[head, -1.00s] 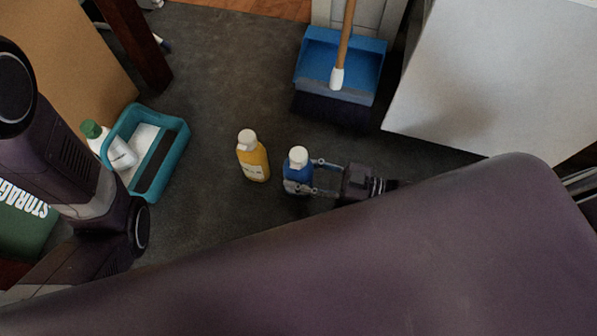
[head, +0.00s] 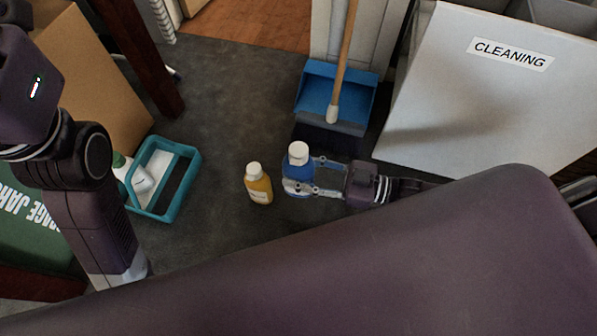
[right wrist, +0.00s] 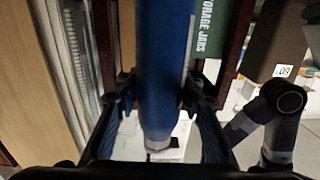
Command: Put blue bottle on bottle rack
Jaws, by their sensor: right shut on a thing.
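The blue bottle (head: 297,170) with a white cap is held upright in my right gripper (head: 300,188), whose fingers are closed around its sides. In the right wrist view the bottle (right wrist: 164,75) fills the middle between the fingers. Whether its base touches the floor is hard to tell.
A yellow bottle (head: 258,185) with a white cap stands on the dark floor between the blue bottle and the rack. A blue dustpan (head: 322,88) and a broom are behind. A white box marked CLEANING (head: 480,110) stands right. A green storage box (head: 30,225) is left.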

